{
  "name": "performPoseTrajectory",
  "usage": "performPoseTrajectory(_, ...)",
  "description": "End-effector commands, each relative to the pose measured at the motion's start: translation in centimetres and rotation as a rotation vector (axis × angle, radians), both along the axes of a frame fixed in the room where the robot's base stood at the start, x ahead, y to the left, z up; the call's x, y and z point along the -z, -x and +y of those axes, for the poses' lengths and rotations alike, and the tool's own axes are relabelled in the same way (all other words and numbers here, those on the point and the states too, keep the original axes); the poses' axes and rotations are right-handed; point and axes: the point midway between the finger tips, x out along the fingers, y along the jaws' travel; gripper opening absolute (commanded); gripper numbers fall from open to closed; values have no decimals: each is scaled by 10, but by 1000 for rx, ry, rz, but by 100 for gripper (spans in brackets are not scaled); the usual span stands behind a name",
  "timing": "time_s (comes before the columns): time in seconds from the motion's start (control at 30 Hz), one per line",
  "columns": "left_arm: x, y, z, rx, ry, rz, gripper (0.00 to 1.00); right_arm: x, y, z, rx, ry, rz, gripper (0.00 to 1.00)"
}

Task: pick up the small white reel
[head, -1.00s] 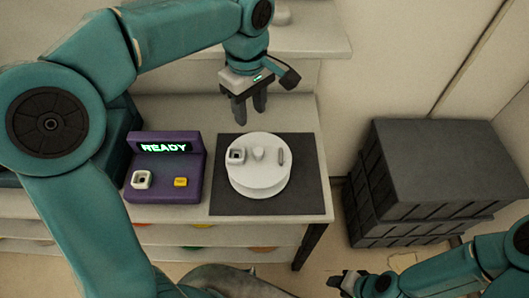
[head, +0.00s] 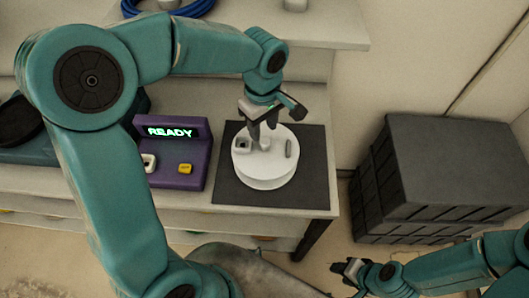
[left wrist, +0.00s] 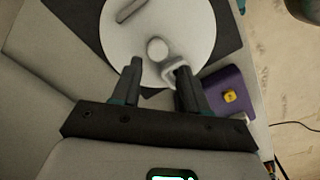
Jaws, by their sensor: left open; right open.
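The white round reel (head: 266,166) lies flat on a dark mat on the table in the head view. On top it carries a central knob (head: 265,143), a square piece with a dark opening (head: 243,145) and a short grey bar (head: 289,148). My left gripper (head: 262,126) is open over the far part of the reel, near the knob, with its fingers pointing down. In the left wrist view the reel (left wrist: 195,30) is beyond the open fingers, and the knob (left wrist: 157,48) lies between and ahead of them. My right gripper (head: 340,270) is open, low at the right, away from the table.
A purple box (head: 175,165) reading READY, with a yellow button (head: 185,168) and a white square piece, stands left of the dark mat (head: 312,185). Stacked dark crates (head: 440,165) stand on the floor to the right. A shelf (head: 335,32) with a blue coil is behind.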

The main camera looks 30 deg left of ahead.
Motion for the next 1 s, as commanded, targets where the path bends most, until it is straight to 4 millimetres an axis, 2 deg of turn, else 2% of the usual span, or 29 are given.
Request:
performPoseTrajectory(0.2, 35, -2, -3, 1, 0, 5, 44, -6, 0, 0, 0, 0, 0, 43)
performPoseTrajectory(0.3, 45, -3, -3, 0, 0, 3, 44, -6, 0, 0, 0, 0, 0, 43)
performPoseTrajectory(0.57, 49, -3, -3, 0, 0, 1, 44, -6, 0, 0, 0, 0, 0, 43)
performPoseTrajectory(0.67, 49, -4, -3, 0, 0, 1, 14, -6, 0, 0, 0, 0, 0, 43)
performPoseTrajectory(0.7, 49, -4, -3, 1, 0, 1, 1, -6, 0, 0, 0, 0, 0, 43)
performPoseTrajectory(1.0, 48, -4, -3, 0, 0, 0, 0, -6, 0, 0, 0, 0, 0, 43)
